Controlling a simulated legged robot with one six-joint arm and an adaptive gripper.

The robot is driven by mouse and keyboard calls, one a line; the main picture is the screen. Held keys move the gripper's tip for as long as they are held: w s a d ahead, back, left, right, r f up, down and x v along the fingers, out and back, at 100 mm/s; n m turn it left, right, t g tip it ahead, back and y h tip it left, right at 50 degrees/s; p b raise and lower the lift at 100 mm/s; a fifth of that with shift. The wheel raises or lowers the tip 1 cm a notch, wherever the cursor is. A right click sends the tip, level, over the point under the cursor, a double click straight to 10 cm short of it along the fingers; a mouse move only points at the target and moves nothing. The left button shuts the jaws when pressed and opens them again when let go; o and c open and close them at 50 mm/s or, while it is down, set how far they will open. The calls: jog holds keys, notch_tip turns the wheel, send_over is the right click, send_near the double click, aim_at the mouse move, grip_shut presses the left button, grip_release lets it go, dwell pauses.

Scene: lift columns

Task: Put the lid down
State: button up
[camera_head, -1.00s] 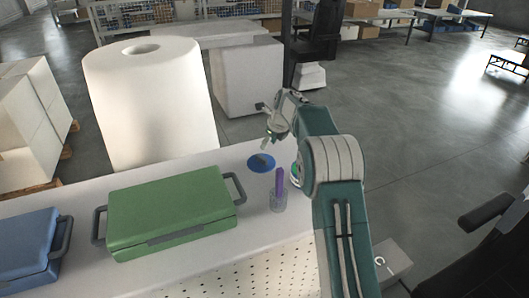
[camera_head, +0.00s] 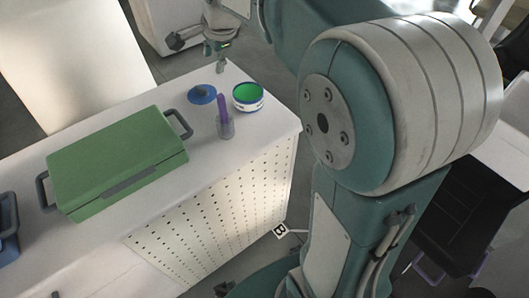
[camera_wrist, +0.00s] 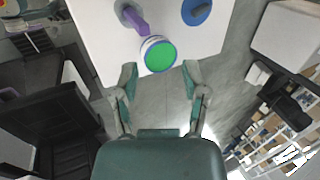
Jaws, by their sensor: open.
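The blue round lid (camera_head: 202,94), with a dark handle on top, lies flat on the white table. It also shows in the wrist view (camera_wrist: 197,11). A white and blue can (camera_head: 248,104) with a green top surface stands right of the lid, apart from it. In the wrist view the can (camera_wrist: 158,55) is just beyond my fingertips. My gripper (camera_head: 221,68) is in the air above the table's far edge, behind the lid. In the wrist view my gripper (camera_wrist: 158,66) has its two fingers spread wide with nothing between them.
A closed green case (camera_head: 118,162) lies to the left, with a blue case (camera_head: 8,228) at the left edge. The table's right corner is clear.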

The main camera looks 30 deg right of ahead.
jog(key=s+f+n, duration=0.2)
jog(key=s+n, duration=0.5)
jog(key=s, duration=0.6)
jog(key=s+f+n+t+h, duration=0.1)
jog(key=s+f+n, duration=0.1)
jog(key=s+n, duration=0.6)
jog(key=s, duration=0.5)
jog(key=shift+s+a+f+n, duration=0.2)
jog(key=shift+s+f+n, duration=0.05)
jog(key=shift+f+n, duration=0.1)
